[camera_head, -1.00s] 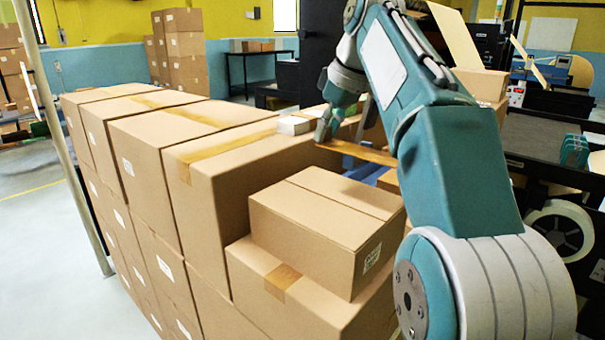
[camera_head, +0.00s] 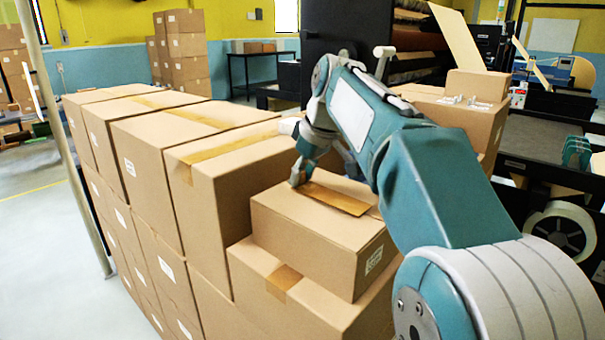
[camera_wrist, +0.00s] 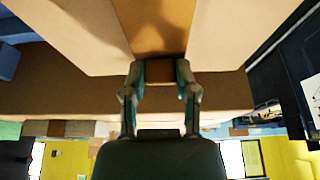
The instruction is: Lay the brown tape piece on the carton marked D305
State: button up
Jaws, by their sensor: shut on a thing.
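The brown tape piece (camera_head: 338,199) is a flat strip, its left end in my gripper (camera_head: 298,180). It lies over the top of the small upper carton (camera_head: 300,222), along the lid; I cannot tell whether it touches or hovers just above. That carton has a white label on its right face, too small to read surely as D305. In the wrist view my gripper (camera_wrist: 161,88) is shut on the near end of the tape (camera_wrist: 158,25), which runs away between two tan carton areas.
A larger carton (camera_head: 262,270) with a tape strip carries the small one. A taller row of taped cartons (camera_head: 220,190) stands directly left of my gripper. Cartons with small items on top (camera_head: 455,110) and dark machinery stand behind at right. Open floor (camera_head: 40,240) lies far left.

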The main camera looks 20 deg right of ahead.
aim_at(322, 193)
jog(key=shift+f, duration=0.1)
jog(key=o, duration=0.8)
jog(key=v, duration=1.2)
jog(key=shift+s, duration=0.1)
